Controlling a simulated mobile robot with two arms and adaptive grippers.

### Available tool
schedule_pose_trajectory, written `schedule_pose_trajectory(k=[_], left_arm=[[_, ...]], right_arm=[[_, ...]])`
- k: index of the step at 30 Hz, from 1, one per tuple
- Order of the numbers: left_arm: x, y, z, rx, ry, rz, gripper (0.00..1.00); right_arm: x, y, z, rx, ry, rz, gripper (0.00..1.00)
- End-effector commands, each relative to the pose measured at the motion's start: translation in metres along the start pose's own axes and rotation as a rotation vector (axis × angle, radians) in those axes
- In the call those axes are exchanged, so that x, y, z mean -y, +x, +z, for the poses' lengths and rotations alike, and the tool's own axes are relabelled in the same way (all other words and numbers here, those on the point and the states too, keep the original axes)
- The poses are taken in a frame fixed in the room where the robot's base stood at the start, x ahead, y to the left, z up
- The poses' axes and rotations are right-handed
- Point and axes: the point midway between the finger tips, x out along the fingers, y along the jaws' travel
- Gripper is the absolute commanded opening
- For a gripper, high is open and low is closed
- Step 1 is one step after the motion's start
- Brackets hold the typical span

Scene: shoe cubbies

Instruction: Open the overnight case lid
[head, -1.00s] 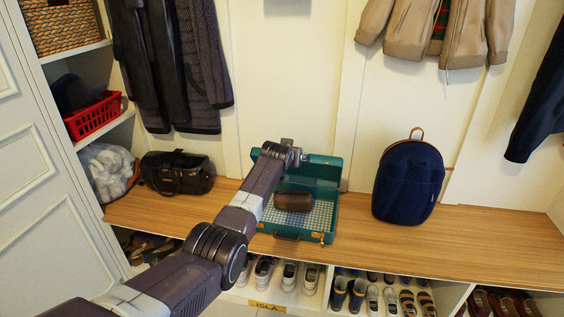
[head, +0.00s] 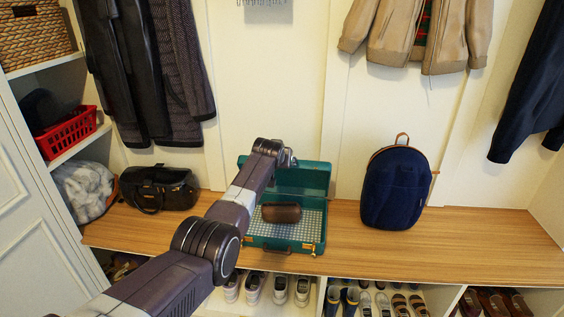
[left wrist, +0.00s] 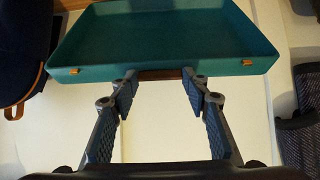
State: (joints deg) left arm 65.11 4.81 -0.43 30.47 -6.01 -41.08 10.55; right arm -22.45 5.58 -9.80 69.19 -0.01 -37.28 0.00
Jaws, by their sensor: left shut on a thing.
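The overnight case is a teal case on the wooden bench. Its lid (head: 306,177) stands raised at the back, and its base (head: 310,246) has a checked lining. A brown rolled item (head: 281,213) lies in the base. My left gripper (head: 288,159) is at the lid's upper edge, and my forearm hides the case's left part. In the left wrist view, the fingers (left wrist: 160,86) are on either side of a brown strip at the near edge of the lid (left wrist: 160,35), between two orange clasps. My right gripper is out of view.
A navy backpack (head: 396,190) stands to the right of the case, with clear bench between them. A black bag (head: 160,189) sits at the left. The wall is close behind the lid. Coats hang above and shoes fill the cubbies below.

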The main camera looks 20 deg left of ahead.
Motion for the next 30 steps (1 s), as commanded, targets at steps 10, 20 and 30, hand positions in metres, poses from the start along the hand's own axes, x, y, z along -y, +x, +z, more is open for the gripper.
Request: schedule_pose_trajectory(k=[10, 20, 30], left_arm=[[0.0002, -0.0012, -0.0039, -0.007, -0.004, 0.001, 0.0], [0.0004, -0.0008, -0.0026, -0.004, -0.003, 0.0, 0.6], [0.0003, -0.0006, -0.0001, 0.0, -0.001, 0.0, 0.61]], right_arm=[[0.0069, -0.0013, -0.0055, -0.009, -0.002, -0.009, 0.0], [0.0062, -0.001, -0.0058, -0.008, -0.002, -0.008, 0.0], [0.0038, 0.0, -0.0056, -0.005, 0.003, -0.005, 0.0]])
